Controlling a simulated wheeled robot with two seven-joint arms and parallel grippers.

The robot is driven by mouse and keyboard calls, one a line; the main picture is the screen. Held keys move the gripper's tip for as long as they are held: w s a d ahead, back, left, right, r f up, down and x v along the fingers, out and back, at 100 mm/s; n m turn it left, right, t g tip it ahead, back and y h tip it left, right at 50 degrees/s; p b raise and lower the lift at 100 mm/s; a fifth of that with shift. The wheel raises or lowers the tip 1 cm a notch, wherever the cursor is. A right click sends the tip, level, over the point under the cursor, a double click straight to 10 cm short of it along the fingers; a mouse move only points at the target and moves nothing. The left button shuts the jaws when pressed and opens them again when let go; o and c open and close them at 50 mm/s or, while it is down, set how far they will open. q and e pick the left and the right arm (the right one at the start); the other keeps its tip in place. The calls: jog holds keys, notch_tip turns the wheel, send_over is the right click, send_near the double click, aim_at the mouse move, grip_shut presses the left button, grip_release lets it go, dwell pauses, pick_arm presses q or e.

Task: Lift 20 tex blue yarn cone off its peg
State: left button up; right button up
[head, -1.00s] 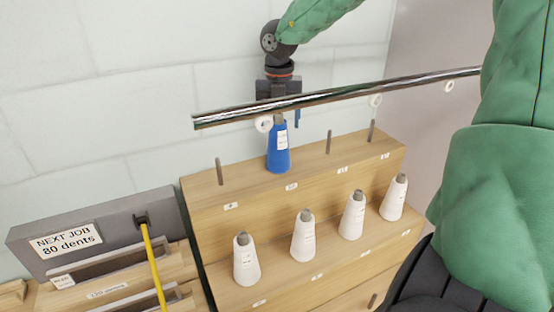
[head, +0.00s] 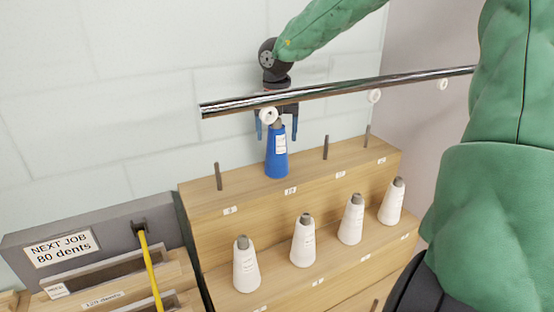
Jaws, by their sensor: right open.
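The blue yarn cone (head: 277,158) stands upright on the upper step of the wooden rack, with a pale label on its side and a grey tip on top. My right gripper (head: 276,133) points down at the cone from above and behind the metal bar. Its two blue fingers are open, one on each side of the cone's top. Whether they touch the cone I cannot tell. The bar and a white ring hide part of the gripper. My left gripper is not in view.
A shiny metal bar (head: 350,88) with white rings crosses in front of my gripper. Empty pegs (head: 325,147) stand beside the blue cone. Several white cones (head: 303,241) stand on the lower step of the rack (head: 225,242). A grey box with a "NEXT JOB" sign (head: 62,247) is at left.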

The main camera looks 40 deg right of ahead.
jog(key=shift+c, duration=0.2)
jog(key=c, duration=0.9)
jog(key=shift+r+p, duration=1.35)
jog(key=shift+r, duration=4.2)
